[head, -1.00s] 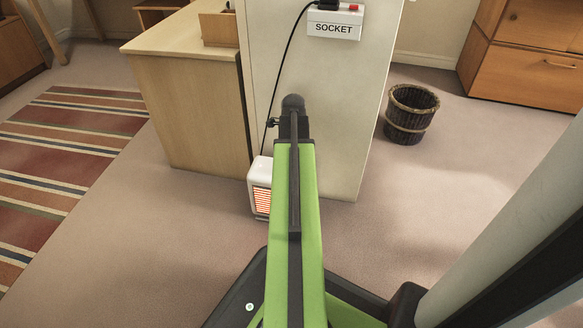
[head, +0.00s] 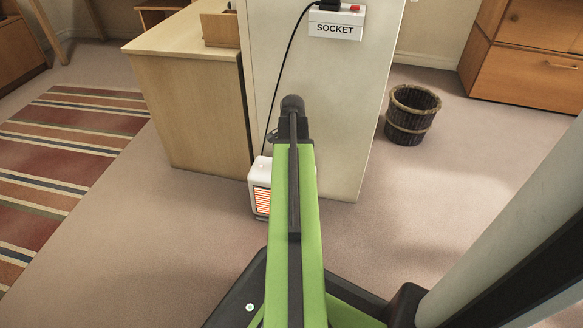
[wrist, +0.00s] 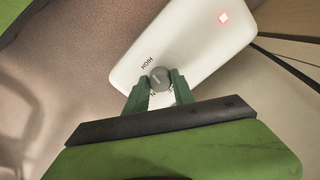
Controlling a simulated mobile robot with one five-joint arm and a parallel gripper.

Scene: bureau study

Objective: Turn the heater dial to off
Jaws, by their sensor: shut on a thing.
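The heater (head: 261,172) is a small white box on the floor with orange glowing bars on its front, partly hidden behind my arm in the head view. The wrist view shows its white top (wrist: 185,42), a lit red light (wrist: 223,17) and a round grey dial (wrist: 159,76). The word HIGH is printed beside the dial; other letters by the fingers are mostly covered. My gripper (wrist: 160,84) has its green fingers on either side of the dial, shut on it. The dial's pointer direction is hard to make out.
A pale panel (head: 335,110) with a socket box (head: 336,20) stands behind my arm. A black cord (head: 283,70) runs down from the socket to the heater. A wooden desk (head: 190,100) is left, a dark basket (head: 411,114) right.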

